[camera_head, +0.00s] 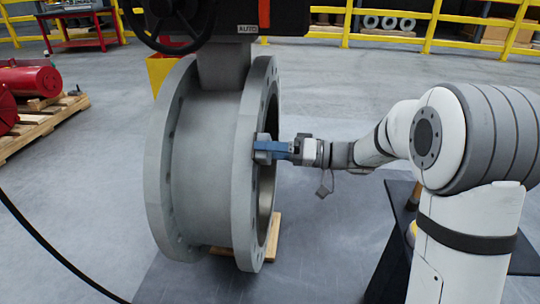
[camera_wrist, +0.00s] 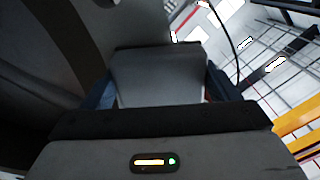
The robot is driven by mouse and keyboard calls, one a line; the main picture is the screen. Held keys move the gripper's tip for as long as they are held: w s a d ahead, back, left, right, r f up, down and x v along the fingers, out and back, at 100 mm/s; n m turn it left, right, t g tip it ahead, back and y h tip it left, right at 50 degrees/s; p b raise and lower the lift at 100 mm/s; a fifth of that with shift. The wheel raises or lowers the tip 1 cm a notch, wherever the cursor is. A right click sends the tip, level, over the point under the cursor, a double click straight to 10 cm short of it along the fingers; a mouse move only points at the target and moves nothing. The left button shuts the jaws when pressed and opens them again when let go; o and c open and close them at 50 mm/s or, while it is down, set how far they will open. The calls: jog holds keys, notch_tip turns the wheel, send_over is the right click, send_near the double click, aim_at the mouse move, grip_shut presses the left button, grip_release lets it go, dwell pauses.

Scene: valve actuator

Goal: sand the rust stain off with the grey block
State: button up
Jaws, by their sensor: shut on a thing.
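The grey block (camera_wrist: 158,78) is between the blue fingers of my gripper (camera_head: 277,150), which is shut on it. In the wrist view the block fills the middle, with a blue finger on each side. In the head view my gripper reaches from the right to the right-hand flange of the large grey valve body (camera_head: 212,160). The block is at or very near the flange face; I cannot tell if it touches. The valve's dark curved surface (camera_wrist: 45,70) shows at the left of the wrist view. I see no rust stain in either view.
A black actuator (camera_head: 285,18) and handwheel (camera_head: 165,20) sit above the valve body. Wooden blocks (camera_head: 272,238) lie under it. A dark cable (camera_head: 55,252) crosses the floor at left. Red cylinders (camera_head: 30,80) rest on a pallet. Yellow railings (camera_head: 390,38) run behind.

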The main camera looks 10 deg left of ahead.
jog(key=w, duration=0.8)
jog(key=shift+a+f+b, duration=0.15)
jog(key=shift+a+b, duration=0.1)
jog(key=shift+b, duration=0.05)
jog(key=shift+a+b, duration=0.1)
jog(key=shift+b, duration=0.3)
jog(key=shift+s, duration=0.15)
jog(key=shift+s+b, duration=0.8)
jog(key=shift+s, duration=0.5)
jog(key=shift+s+d, duration=0.2)
jog(key=shift+s, duration=2.9)
jog(key=shift+w+d, duration=0.2)
jog(key=shift+d, duration=2.85)
